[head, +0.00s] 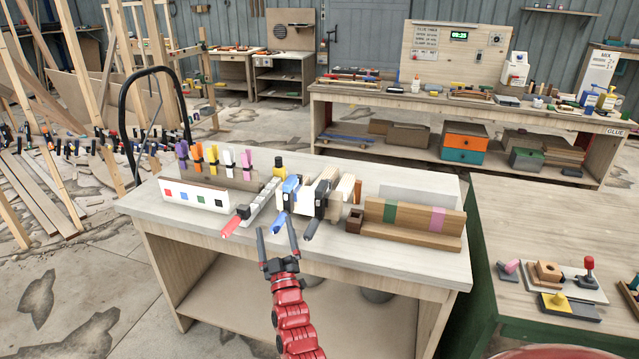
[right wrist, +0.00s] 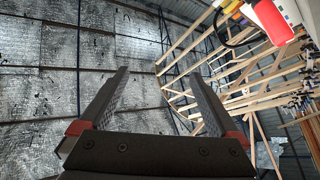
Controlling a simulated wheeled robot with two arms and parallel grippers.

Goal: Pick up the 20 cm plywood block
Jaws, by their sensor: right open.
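My right gripper (head: 277,241) is open and empty at the front edge of the pale workbench (head: 140,207), in front of the clamps. In the right wrist view its two fingers (right wrist: 158,75) stand apart with nothing between them. Pale wooden blocks (head: 345,188) stand on the bench behind a blue-handled clamp (head: 286,192) and a dark-handled clamp (head: 318,205). A brown wooden stand (head: 410,238) with green and pink bands is to their right. I cannot tell which piece is the 20 cm plywood block. My left gripper is not in view.
A red-handled clamp (head: 234,224) lies near the bench front, beside a white rack (head: 195,195) with several coloured clamps behind it. A second table (head: 560,225) with small jigs stands at the right. A long bench (head: 400,98) is at the back.

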